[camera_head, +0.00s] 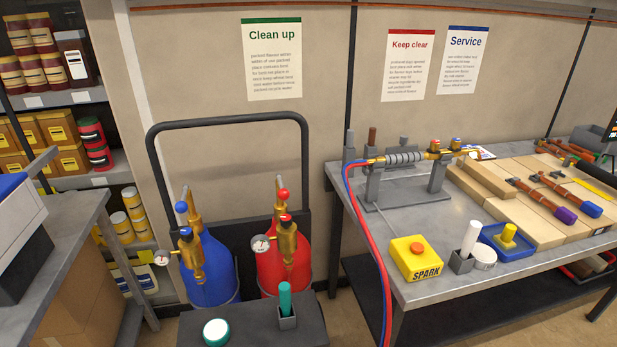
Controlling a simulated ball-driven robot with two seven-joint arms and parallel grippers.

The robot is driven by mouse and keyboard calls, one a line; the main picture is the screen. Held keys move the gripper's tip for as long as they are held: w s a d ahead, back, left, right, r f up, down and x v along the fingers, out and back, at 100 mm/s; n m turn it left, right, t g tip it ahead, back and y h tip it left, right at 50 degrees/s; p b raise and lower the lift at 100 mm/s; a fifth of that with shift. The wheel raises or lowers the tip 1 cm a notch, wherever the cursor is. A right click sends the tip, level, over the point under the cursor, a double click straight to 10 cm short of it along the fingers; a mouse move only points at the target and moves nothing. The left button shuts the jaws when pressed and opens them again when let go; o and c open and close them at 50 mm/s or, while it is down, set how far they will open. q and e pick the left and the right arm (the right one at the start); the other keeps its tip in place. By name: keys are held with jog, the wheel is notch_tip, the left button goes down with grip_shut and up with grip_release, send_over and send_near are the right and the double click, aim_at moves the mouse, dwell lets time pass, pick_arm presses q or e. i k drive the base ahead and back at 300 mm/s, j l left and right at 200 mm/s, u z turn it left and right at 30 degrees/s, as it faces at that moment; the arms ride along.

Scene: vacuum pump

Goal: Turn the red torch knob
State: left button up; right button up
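A brass torch (405,157) lies across a grey stand (438,175) on the workbench, with red and blue hoses (372,230) running down from its left end. Two small knobs sit near its right end, one (434,144) and another (456,142). A red gas cylinder (270,268) stands on the floor by the wall with red valve knobs (283,194) and a gauge (261,245). A blue cylinder (208,270) with blue knobs (181,207) stands to its left. Neither gripper is in view.
The workbench (465,275) holds a yellow SPARK box (417,258), a white stick in a grey holder (460,268), a blue tray (488,236) and wooden boards (520,205). A dark block (250,325) with a green stick stands in front of the cylinders. Shelves (70,97) stand left.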

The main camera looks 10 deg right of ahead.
aim_at(434, 145)
jog(key=i+l+u, duration=0.1)
jog(key=l, duration=0.45)
jog(key=i+l, duration=0.1)
jog(key=l, duration=0.45)
jog(key=i+l+u, duration=0.15)
jog(key=l, duration=0.4)
jog(key=k, duration=0.05)
